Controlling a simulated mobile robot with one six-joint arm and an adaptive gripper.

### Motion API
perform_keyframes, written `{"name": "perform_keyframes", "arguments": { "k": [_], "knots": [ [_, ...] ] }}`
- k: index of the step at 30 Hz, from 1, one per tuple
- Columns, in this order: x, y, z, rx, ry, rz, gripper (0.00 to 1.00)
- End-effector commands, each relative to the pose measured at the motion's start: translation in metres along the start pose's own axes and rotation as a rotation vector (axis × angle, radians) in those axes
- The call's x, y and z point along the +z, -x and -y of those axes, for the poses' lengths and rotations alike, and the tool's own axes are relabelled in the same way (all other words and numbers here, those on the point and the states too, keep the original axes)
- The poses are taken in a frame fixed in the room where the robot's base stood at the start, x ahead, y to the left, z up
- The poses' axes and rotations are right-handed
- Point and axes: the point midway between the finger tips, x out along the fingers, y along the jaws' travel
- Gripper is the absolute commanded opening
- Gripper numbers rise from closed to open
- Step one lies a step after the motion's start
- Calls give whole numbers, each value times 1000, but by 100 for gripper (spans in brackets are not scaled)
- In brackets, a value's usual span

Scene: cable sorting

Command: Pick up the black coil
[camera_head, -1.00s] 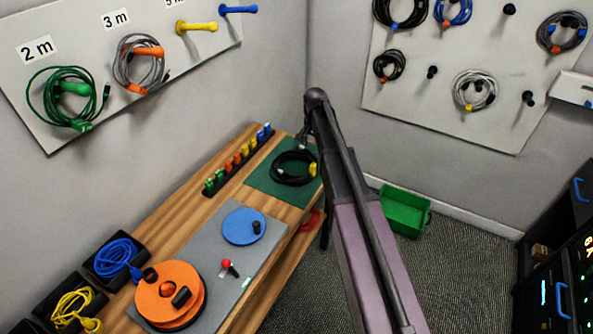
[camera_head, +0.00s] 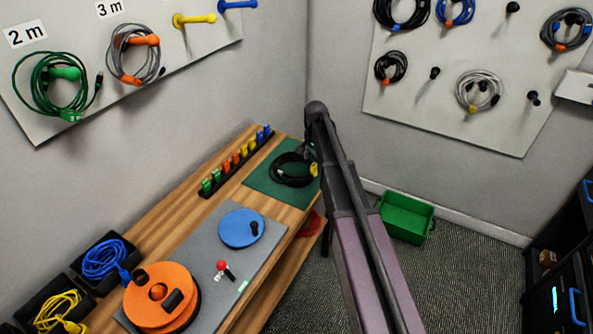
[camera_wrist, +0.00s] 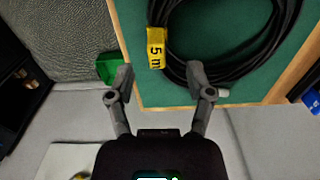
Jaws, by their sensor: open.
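The black coil (camera_head: 284,172) lies on the green mat (camera_head: 262,186) at the far end of the wooden workbench. Its yellow tag (camera_head: 314,169) shows at its right side. In the wrist view the coil (camera_wrist: 237,77) fills the upper right, and its yellow tag (camera_wrist: 156,47) reads 5 m. My gripper (camera_wrist: 164,82) is open in the wrist view, with no cable between its fingers. The right fingertip overlaps the coil's edge in the picture; I cannot tell if they touch. In the head view my arm largely hides the gripper near the coil's right side.
A rack of coloured clips (camera_head: 236,160) stands left of the mat. An orange reel (camera_head: 150,290) and a blue disc (camera_head: 241,228) sit on the grey plate nearer the front. A green bin (camera_head: 406,217) is on the floor. Coils hang on both wall boards.

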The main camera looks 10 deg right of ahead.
Motion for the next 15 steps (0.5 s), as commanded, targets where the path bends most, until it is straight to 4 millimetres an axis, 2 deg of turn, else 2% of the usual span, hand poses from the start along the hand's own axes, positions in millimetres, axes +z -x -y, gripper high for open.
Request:
{"name": "perform_keyframes", "arguments": {
  "k": [10,15],
  "knots": [
    [0,-1,0,0,-1,0,68],
    [0,-8,-1,0,-1,0,68]
  ]
}}
